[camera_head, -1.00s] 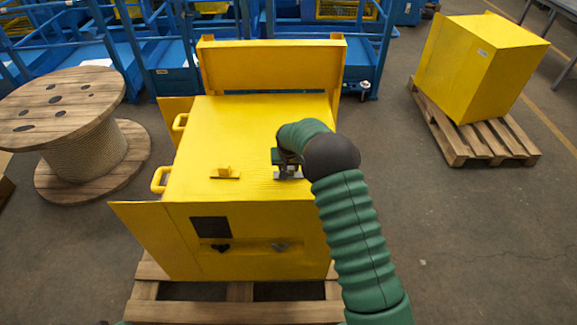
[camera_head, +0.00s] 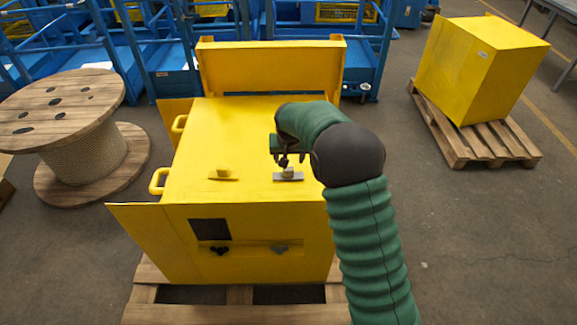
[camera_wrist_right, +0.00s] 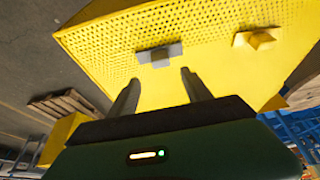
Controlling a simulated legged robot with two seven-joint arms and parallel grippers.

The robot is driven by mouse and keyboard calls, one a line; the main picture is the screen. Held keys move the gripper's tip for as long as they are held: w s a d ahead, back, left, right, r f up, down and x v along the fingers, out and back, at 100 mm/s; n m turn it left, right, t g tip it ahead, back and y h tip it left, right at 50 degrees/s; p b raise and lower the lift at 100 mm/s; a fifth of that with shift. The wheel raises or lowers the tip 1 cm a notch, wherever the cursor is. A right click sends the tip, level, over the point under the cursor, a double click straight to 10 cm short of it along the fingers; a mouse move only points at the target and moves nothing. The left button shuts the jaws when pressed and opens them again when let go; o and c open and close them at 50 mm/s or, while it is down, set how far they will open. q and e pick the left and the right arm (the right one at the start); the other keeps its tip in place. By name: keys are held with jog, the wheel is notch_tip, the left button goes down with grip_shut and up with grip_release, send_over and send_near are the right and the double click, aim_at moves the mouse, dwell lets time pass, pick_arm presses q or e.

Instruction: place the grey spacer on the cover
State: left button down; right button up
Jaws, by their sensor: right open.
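The grey spacer (camera_head: 288,177) lies flat on the yellow top surface of the box (camera_head: 250,125), right of a small yellow block (camera_head: 223,173). My right gripper (camera_head: 291,160) is just above the spacer, open and empty. In the right wrist view the spacer (camera_wrist_right: 160,55) lies beyond the two spread fingertips (camera_wrist_right: 161,77), with a visible gap. The yellow block (camera_wrist_right: 255,39) is to its right there. My left gripper is not in view.
An upright yellow panel (camera_head: 272,66) stands at the box's back. Handles (camera_head: 158,182) stick out on its left. A wooden cable reel (camera_head: 62,105) stands left; another yellow box (camera_head: 482,65) on a pallet stands right. Blue railings run behind.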

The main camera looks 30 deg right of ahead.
jog(key=s+a+n, duration=0.2)
jog(key=s+a, duration=0.4)
jog(key=s, duration=0.2)
jog(key=s+a+f+n+y, duration=0.1)
jog(key=s+a+n, duration=0.1)
jog(key=s+a, duration=0.4)
jog(key=s+a+f+n+g+y, duration=0.1)
jog(key=s+a, duration=0.5)
jog(key=s, duration=0.6)
jog(key=shift+s+f+n, duration=0.15)
jog(key=shift+f+n, duration=0.1)
jog(key=shift+n, duration=0.35)
